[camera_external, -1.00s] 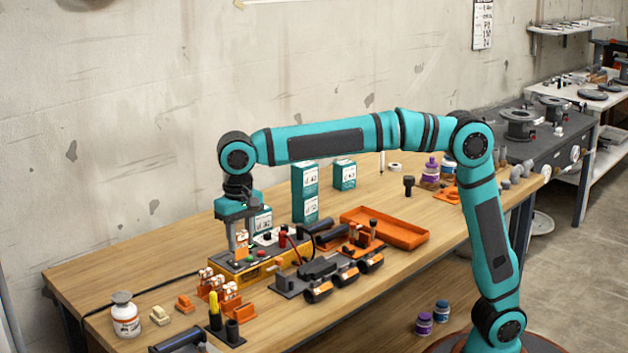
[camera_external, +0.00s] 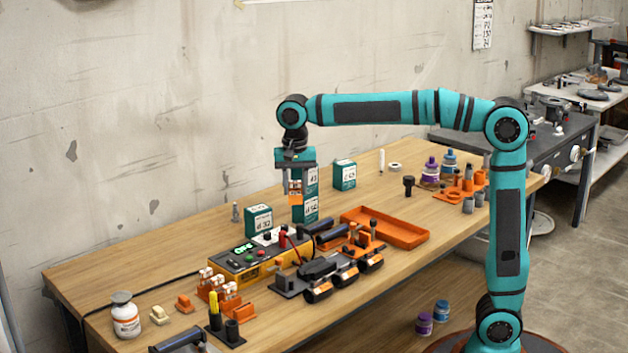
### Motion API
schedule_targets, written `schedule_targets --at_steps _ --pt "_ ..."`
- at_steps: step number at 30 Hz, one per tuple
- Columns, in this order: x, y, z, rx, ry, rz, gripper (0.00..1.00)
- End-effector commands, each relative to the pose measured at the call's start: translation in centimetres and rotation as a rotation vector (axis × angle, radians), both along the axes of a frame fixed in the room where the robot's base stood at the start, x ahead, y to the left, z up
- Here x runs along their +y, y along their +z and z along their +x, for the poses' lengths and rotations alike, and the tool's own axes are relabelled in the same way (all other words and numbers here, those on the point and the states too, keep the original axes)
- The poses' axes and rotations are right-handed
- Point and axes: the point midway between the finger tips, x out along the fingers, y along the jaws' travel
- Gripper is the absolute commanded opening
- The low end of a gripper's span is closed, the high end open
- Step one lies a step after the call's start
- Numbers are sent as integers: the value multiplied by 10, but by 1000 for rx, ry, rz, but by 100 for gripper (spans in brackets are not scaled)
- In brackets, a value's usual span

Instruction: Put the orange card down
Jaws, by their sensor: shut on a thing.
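My gripper (camera_external: 295,184) points down and is shut on the orange card (camera_external: 295,199). The card's orange lower part and its paler upper part show below the jaws. The card hangs in the air in front of a tall teal-and-white box (camera_external: 312,208). My gripper hides part of that box.
Below stands a yellow-and-black device (camera_external: 242,262) with lit green marks and red and black plugs. Several similar orange-and-white pieces (camera_external: 218,287) stand at its left front. An empty-looking orange tray (camera_external: 400,232) lies to the right. The bench's left rear (camera_external: 130,265) is mostly clear.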

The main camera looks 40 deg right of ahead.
Motion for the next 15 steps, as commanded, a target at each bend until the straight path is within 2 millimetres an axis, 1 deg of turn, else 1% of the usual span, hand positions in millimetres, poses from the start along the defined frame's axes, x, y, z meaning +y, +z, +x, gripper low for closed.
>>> schedule_targets --at_steps 1,3,8,15 --pt "-19 1 2 -1 -40 1 14" --pt "-42 1 3 0 -96 0 14" --pt "-95 0 3 0 -223 0 14" --pt "-169 -3 -7 0 -414 0 14"
